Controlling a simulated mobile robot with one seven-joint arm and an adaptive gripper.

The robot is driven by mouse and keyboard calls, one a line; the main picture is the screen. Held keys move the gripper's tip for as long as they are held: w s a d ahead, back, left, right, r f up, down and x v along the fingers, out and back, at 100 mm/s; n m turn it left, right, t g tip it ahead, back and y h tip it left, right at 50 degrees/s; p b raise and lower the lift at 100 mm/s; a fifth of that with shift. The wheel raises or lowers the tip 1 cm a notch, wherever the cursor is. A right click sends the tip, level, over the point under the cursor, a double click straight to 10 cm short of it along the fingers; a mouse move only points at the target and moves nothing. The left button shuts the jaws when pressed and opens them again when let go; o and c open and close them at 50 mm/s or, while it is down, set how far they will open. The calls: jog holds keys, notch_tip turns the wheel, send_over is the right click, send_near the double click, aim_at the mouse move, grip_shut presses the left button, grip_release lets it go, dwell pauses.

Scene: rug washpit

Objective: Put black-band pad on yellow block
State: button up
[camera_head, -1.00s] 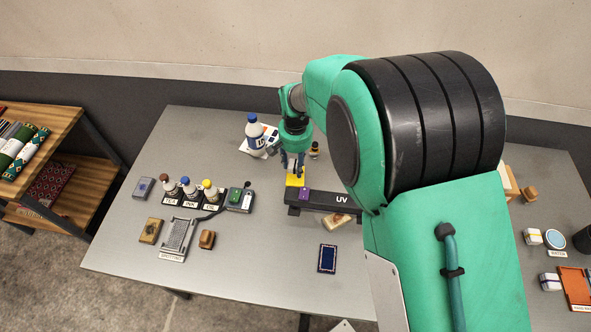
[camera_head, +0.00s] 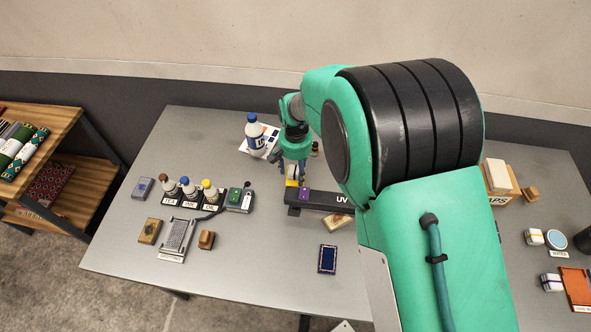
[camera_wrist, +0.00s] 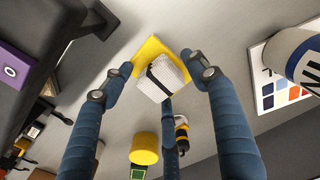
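The black-band pad (camera_wrist: 161,80), white with a black band, lies between the finger ends of my gripper (camera_wrist: 160,67) in the wrist view. The tips close in around its sides, and a third finger meets its near edge. The yellow block (camera_wrist: 152,48) shows as a flat square directly behind the pad. Whether the pad touches it is hard to tell. In the head view my gripper (camera_head: 291,168) is low over the yellow block (camera_head: 291,183), of which only a small part shows.
A black UV bar (camera_head: 320,200) with a purple block (camera_head: 304,194) stands close by. A blue-capped bottle (camera_head: 255,132) stands on a colour card behind. Several small bottles (camera_head: 190,188) are to the left.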

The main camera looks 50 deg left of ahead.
aim_at(296, 170)
notch_tip(296, 170, up, 12)
jog(key=p, duration=0.2)
jog(key=shift+r, duration=0.15)
dwell(0.5)
dwell(0.5)
jog(key=shift+w, duration=0.1)
dwell(0.4)
